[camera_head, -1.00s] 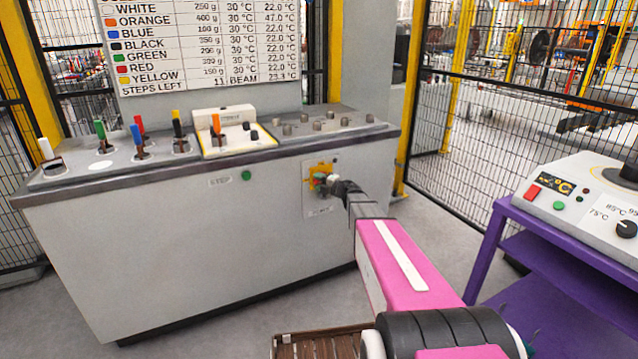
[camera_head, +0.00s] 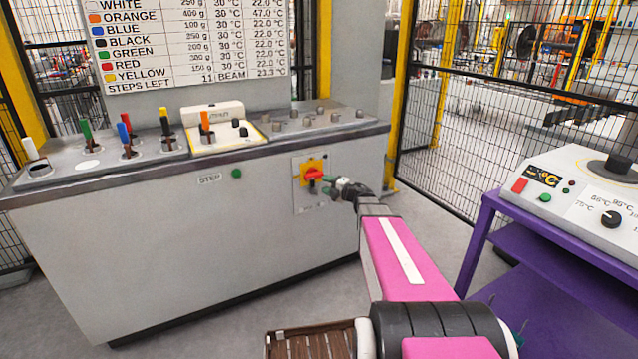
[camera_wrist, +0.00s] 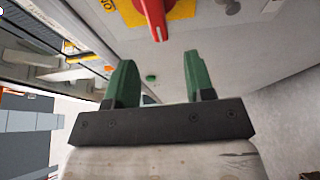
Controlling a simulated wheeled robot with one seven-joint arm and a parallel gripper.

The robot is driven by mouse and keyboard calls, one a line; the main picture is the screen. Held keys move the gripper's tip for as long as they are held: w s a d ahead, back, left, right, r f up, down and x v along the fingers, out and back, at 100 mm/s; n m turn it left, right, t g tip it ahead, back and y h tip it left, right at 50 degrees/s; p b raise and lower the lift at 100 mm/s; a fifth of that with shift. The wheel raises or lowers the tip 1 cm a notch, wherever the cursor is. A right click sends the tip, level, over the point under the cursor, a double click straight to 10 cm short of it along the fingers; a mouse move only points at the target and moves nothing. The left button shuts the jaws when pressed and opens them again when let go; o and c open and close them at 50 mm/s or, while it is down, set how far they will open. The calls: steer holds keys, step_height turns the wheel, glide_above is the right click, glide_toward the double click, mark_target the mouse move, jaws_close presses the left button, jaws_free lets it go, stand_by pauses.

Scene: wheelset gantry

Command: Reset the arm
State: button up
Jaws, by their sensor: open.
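My gripper (camera_head: 334,186) is at the front face of the grey console (camera_head: 200,255), at the end of my pink arm. In the wrist view its two green fingers (camera_wrist: 157,80) stand apart with nothing between them. A red rotary handle (camera_head: 313,175) on a yellow plate (camera_head: 301,182) sits on the console front, just left of the gripper in the head view. In the wrist view the red handle (camera_wrist: 151,15) points down at the top, beyond the fingertips and apart from them.
A green STEP button (camera_head: 236,173) is left of the handle. Coloured pegs, including a blue one (camera_head: 124,131), stand on the console top. A purple table (camera_head: 490,225) with a white heater box (camera_head: 575,190) stands at right. Mesh fencing (camera_head: 480,130) is behind.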

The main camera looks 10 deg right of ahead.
steer(key=shift+s+d, duration=0.4)
steer(key=shift+s, duration=0.05)
steer(key=s+d+f+m+g+h, duration=0.25)
steer(key=s+f+m+h, duration=0.2)
steer(key=m+h, duration=0.5)
steer(key=s+d+f+m+g+h, duration=0.1)
steer(key=s+d+f+m+h, duration=0.35)
steer(key=m, duration=0.75)
steer(key=s+a+f+m+g+y, duration=0.1)
steer(key=s+a+g, duration=0.4)
steer(key=s, duration=0.5)
steer(key=s+a+f+m+g+y, duration=0.1)
steer(key=s+a+f+m+g, duration=0.1)
steer(key=s+a+g, duration=0.3)
steer(key=s+a+m, duration=0.1)
steer(key=s, duration=0.3)
steer(key=shift+s+a+f+m, duration=0.2)
steer(key=shift+s+f+m, duration=0.1)
steer(key=shift+s+m, duration=0.1)
